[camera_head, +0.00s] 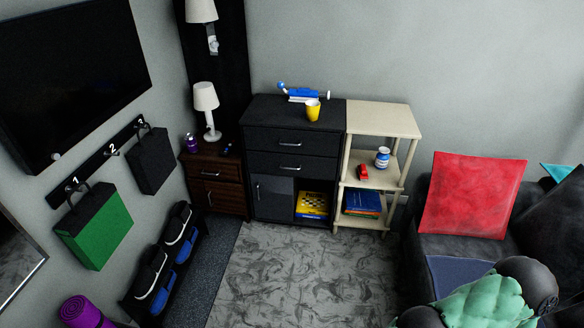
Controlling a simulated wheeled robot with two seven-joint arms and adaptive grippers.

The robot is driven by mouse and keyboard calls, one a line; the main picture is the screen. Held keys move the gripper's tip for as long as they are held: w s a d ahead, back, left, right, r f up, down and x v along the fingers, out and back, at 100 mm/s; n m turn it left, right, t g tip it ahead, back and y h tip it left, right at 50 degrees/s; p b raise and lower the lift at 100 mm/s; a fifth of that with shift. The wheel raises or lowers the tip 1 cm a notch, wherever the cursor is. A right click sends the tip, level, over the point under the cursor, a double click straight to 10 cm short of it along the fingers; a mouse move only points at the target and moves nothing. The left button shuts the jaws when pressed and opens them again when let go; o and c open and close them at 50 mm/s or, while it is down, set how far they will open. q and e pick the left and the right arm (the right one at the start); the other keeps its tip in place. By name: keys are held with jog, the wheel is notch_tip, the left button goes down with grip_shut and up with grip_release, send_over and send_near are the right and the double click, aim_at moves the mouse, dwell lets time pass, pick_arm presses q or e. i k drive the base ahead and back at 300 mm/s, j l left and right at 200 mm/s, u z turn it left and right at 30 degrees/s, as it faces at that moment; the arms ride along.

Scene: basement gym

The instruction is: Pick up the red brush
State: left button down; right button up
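A small red object (363,172) lies on the middle shelf of the cream shelf unit (384,118), left of a blue and white jar (382,157). It is the only small red thing in view, but it is too small to tell for sure that it is a brush. Neither of my grippers can be made out in the head view.
A black cabinet (291,141) adjoins the shelf unit, with a yellow mug (313,110) on top. A sofa with a red cushion (474,195) stands at right. Bags and a shoe rack line the left wall. The patterned rug (300,275) is clear.

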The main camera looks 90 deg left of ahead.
aim_at(363, 172)
jog(key=u, duration=2.5)
jog(key=z, duration=2.4)
jog(key=u, duration=2.4)
jog(key=i+j+z, duration=0.1)
jog(key=i, duration=0.4)
jog(key=i+j+z, duration=0.1)
jog(key=i+j, duration=0.25)
jog(key=i, duration=0.2)
jog(key=i+j+z, duration=0.1)
jog(key=i+j, duration=0.2)
jog(key=i, duration=0.2)
